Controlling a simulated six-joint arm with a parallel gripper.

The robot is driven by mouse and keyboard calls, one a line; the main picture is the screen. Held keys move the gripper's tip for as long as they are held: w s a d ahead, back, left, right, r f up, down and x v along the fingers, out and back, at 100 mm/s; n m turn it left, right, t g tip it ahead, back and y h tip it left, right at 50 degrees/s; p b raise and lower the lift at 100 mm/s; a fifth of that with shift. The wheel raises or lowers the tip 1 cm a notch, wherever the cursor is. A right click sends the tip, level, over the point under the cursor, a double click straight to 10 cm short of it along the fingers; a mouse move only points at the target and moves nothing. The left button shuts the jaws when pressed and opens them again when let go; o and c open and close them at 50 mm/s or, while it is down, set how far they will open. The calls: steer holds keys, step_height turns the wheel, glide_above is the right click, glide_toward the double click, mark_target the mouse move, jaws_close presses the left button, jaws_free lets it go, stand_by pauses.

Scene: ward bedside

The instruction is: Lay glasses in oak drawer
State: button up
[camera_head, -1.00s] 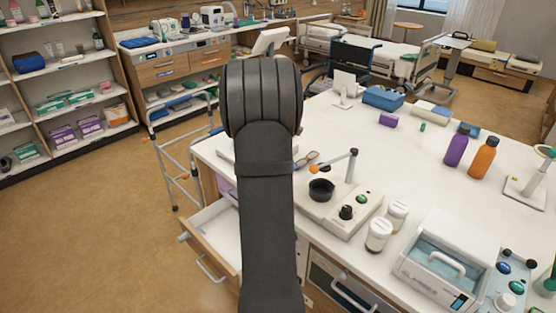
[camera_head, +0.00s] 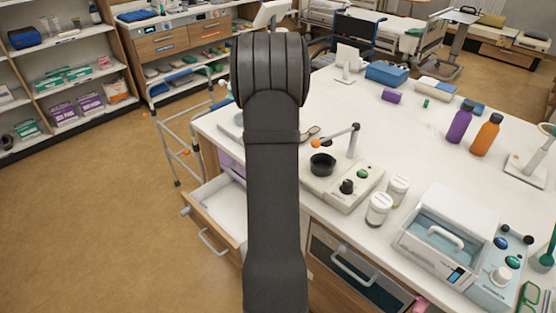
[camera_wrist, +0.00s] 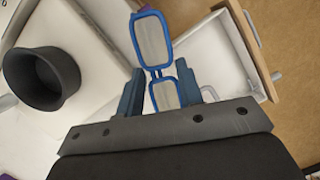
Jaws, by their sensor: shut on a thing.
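Blue-rimmed glasses (camera_wrist: 152,38) are held between the two blue-grey fingers of my gripper (camera_wrist: 168,95) in the wrist view, with the lenses reaching out past the fingertips. The open drawer (camera_head: 214,207) has a white inside and a wooden front, and sticks out from the left end of the counter. It also shows in the wrist view (camera_wrist: 217,52), behind the glasses and to their right; the glasses overlap its near edge in the picture. In the head view, my arm hides the gripper and the held glasses.
A black round cup (camera_wrist: 42,78) on a white device (camera_head: 335,190) stands close to the gripper. Green glasses (camera_head: 529,297) are at the bottom right. A walker (camera_head: 180,145) stands left of the drawer.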

steer(key=shift+s+a+f+m+y, duration=0.1)
steer(key=shift+s+f+m+y, duration=0.2)
steer(key=shift+m, duration=0.6)
steer(key=shift+s+a+m, duration=0.25)
steer(key=shift+s+m, duration=0.05)
steer(key=shift+m, duration=0.4)
steer(key=w+a+n+h, duration=0.1)
steer(key=w+a+n, duration=0.25)
steer(key=a, duration=0.25)
steer(key=s+d+f+n, duration=0.1)
steer(key=s+f+n, duration=0.4)
steer(key=s+f, duration=0.45)
steer(key=w+a+f+n+t, duration=0.45)
steer(key=w+a+n, duration=0.35)
steer(key=n, duration=0.9)
steer(key=shift+t+h, duration=0.25)
steer(key=shift+h, duration=0.15)
steer(key=shift+w+f, duration=0.1)
steer(key=shift+f, duration=6.8)
steer(key=shift+f, duration=0.5)
steer(key=o, duration=1)
